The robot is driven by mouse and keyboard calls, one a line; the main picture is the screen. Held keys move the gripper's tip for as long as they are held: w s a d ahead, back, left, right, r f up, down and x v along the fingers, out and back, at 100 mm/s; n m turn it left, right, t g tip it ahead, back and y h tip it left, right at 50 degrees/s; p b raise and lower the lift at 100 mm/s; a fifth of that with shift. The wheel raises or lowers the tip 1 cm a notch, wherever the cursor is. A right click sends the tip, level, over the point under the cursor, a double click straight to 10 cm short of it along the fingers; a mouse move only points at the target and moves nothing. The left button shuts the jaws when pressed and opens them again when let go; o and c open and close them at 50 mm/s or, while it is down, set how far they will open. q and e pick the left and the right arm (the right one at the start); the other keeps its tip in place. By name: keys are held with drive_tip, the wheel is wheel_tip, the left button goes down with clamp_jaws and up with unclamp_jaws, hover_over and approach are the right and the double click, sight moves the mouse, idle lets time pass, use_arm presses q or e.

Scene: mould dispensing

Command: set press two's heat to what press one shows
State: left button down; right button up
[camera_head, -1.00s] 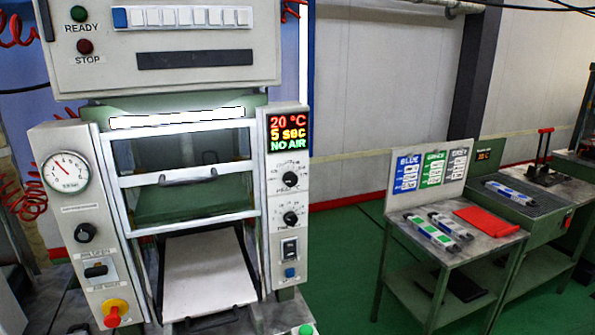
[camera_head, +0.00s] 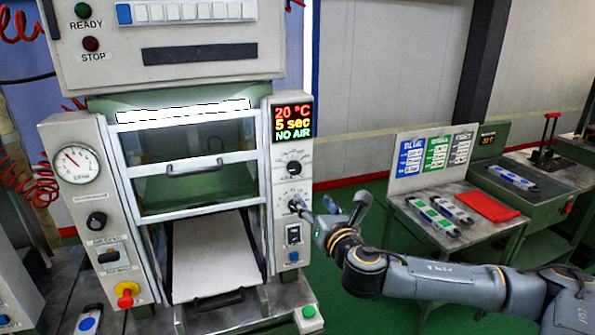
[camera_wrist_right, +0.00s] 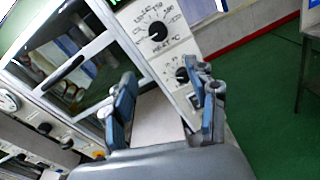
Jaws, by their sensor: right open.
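A press (camera_head: 190,95) stands at the left, its display (camera_head: 293,121) reading 20 °C, 5 sec and NO AIR. I cannot tell which press number it is. Its heat knob (camera_head: 294,168) is the upper dial below the display; in the right wrist view the knob (camera_wrist_right: 158,31) has a printed scale and "HEAT °C". A second dial (camera_wrist_right: 183,74) sits below it. My right gripper (camera_head: 328,208) is open in front of the right panel, close to the lower dial, fingers apart with no knob visibly gripped. Its fingers also frame the wrist view (camera_wrist_right: 165,88). My left gripper is out of view.
A side table with blue, green and grey sign boards (camera_head: 435,153) holds labelled tubes (camera_head: 433,217) and a red sheet (camera_head: 489,206). Another bench (camera_head: 520,195) with a small 20 °C display stands behind. An orange-red knob (camera_head: 126,293) and green button (camera_head: 309,311) are on the press. Green floor lies between.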

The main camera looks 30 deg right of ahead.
sight(296, 169)
drive_tip(key=shift+n, duration=0.5)
drive_tip(key=p+x, duration=0.1)
drive_tip(key=x, duration=0.3)
drive_tip(key=r+p+x, duration=0.1)
drive_tip(key=p+x, duration=0.1)
drive_tip(key=x, duration=0.2)
drive_tip(key=p+x, duration=0.2)
drive_tip(key=x, duration=0.3)
drive_tip(key=shift+d+r, duration=0.25)
drive_tip(key=shift+r, duration=0.15)
drive_tip(key=shift+w+d+f, duration=0.1)
drive_tip(key=shift+w+d, duration=0.05)
drive_tip(key=shift+w, duration=0.45)
drive_tip(key=shift+c, duration=0.2)
drive_tip(key=c, duration=1.1)
